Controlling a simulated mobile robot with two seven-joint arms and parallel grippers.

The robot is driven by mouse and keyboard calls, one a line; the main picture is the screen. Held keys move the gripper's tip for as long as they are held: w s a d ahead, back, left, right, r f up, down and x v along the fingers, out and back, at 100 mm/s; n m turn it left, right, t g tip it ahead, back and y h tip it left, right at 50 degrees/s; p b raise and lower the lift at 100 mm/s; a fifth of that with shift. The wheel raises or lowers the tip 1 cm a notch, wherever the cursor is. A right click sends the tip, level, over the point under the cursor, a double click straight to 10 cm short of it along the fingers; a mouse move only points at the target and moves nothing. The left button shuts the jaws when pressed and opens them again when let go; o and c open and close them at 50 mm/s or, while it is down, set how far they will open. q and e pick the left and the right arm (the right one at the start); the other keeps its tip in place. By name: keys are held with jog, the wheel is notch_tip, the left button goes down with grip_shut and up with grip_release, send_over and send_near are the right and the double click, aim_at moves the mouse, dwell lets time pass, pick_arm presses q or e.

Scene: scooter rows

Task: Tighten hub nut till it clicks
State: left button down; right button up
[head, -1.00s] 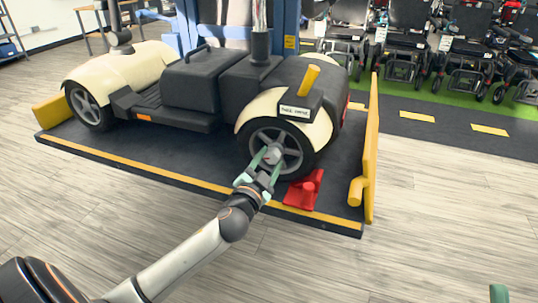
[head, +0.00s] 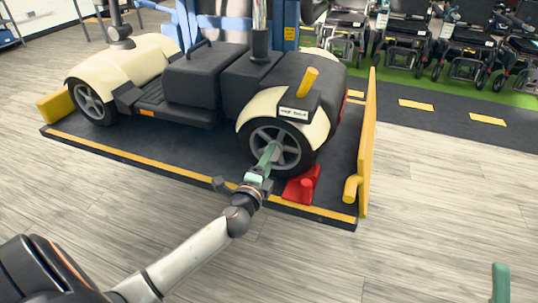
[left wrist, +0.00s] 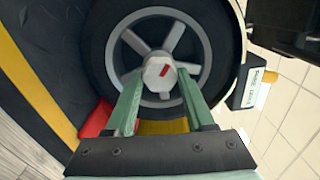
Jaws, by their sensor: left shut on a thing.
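The hub nut (left wrist: 158,72) is a pale grey hexagon with a red mark, at the centre of the scooter's five-spoked rear wheel (left wrist: 122,55). In the head view this wheel (head: 292,150) stands under a cream fender, and the nut is mostly hidden by my fingers. My left gripper (head: 267,154) has its green fingers shut on the nut, one on each side in the left wrist view (left wrist: 158,90). A green tip, apparently of my right gripper (head: 501,280), shows at the bottom right of the head view. Its jaws cannot be made out.
The scooter (head: 215,80) stands on a dark platform (head: 180,152) with a yellow edge stripe. A red chock (head: 302,185) sits by the wheel, and a yellow side barrier (head: 367,145) rises at right. Wheelchairs (head: 402,45) stand behind. The wooden floor in front is clear.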

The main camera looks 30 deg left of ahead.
pick_arm(q)
jog(key=shift+m+p, duration=0.95)
jog(key=shift+m, duration=1.85)
pick_arm(e)
jog(key=w+f+m+h, duration=0.4)
jog(key=f+h, duration=0.1)
jog(key=shift+w+d+h, duration=0.3)
jog(key=shift+d+h, duration=0.1)
jog(key=shift+d, duration=0.05)
pick_arm(q)
jog(key=shift+c, duration=1.3)
grip_release()
